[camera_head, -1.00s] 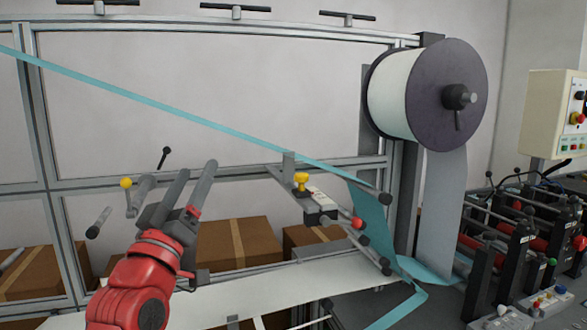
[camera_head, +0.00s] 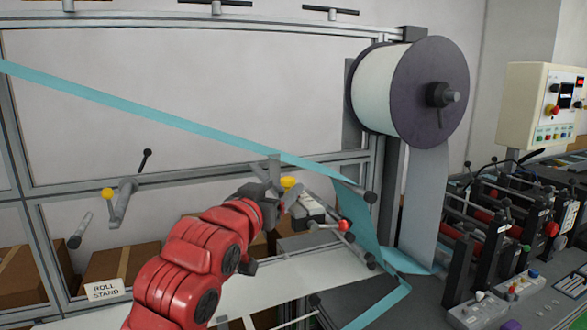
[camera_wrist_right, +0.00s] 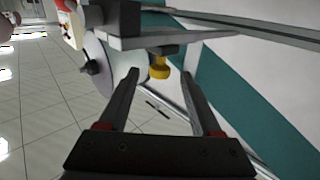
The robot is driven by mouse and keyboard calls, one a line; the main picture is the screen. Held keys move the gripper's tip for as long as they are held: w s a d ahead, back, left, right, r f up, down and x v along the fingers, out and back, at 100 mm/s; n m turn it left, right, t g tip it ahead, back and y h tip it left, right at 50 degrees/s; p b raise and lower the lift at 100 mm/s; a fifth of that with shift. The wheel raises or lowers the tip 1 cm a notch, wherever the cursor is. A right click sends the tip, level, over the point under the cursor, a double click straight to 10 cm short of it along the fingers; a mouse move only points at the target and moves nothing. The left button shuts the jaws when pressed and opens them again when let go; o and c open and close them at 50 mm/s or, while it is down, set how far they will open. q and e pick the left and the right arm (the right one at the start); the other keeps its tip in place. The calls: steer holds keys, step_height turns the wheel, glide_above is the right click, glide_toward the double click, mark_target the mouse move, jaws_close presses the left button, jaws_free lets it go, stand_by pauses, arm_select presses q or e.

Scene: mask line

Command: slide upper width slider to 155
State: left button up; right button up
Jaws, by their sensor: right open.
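The slider unit (camera_head: 309,206) is a grey-and-white block with a yellow knob (camera_head: 290,183), mounted on the roll-stand frame near the middle of the head view. I cannot read its width value. My right gripper (camera_head: 280,190), on the red arm, is beside the yellow knob and partly covers the unit. In the right wrist view the gripper (camera_wrist_right: 161,86) has its two fingers apart with nothing held between them. The yellow knob (camera_wrist_right: 160,68) shows between and beyond the fingertips, and I see no contact. My left gripper is not in view.
A red-tipped lever (camera_head: 344,226) sits close right of the unit. Teal web (camera_head: 130,104) slants down to a roller (camera_head: 365,193) behind it. A large white roll (camera_head: 385,90) hangs at the right. Cardboard boxes (camera_head: 115,265) stand behind the frame.

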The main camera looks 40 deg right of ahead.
steer(key=p+x, duration=0.2)
steer(key=x, duration=0.5)
steer(key=shift+w, duration=0.1)
jaws_close()
stand_by(1.2)
